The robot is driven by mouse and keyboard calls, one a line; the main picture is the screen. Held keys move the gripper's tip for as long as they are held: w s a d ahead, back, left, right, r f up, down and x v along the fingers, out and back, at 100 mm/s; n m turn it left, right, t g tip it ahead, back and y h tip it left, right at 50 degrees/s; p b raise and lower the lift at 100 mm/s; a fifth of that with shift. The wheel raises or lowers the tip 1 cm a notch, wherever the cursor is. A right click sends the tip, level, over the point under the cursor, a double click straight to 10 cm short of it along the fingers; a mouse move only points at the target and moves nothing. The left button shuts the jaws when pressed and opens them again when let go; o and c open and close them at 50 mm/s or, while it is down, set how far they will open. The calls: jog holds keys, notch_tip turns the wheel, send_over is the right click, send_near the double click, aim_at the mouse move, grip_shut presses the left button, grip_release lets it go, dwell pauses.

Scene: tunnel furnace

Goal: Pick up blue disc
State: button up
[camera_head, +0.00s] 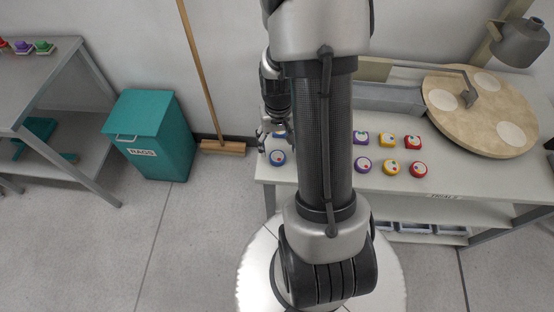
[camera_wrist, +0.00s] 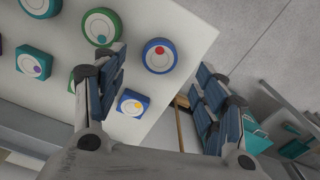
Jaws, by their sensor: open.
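The blue disc (camera_head: 277,158) lies flat near the left front corner of the white table in the head view. In the wrist view the blue disc (camera_wrist: 160,58) has a white top with a red dot and shows between and beyond the fingertips. My gripper (camera_head: 267,136) hangs over the table's left edge, and its fingers (camera_wrist: 163,78) are spread wide and empty. A blue square piece (camera_wrist: 132,103) with a yellow dot lies beside the left finger in the wrist view. The height of the fingers above the disc cannot be told.
A green disc (camera_wrist: 102,27) and other pieces lie close to the blue disc. Purple, yellow and red pieces (camera_head: 391,168) stand right of my arm. A round board (camera_head: 500,115) is farther right. A teal bin (camera_head: 153,135) and a broom (camera_head: 222,147) stand left of the table.

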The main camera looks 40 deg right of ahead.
aim_at(277, 156)
jog(key=f+b, duration=0.1)
jog(key=f, duration=0.1)
jog(key=f+b, duration=0.1)
jog(key=f, duration=0.3)
jog(key=shift+w+d+f+b, duration=0.1)
jog(key=shift+w+f+b, duration=0.15)
jog(key=shift+f+b, duration=0.15)
jog(key=shift+r, duration=0.1)
jog(key=shift+c, duration=0.4)
jog(key=c, duration=1.1)
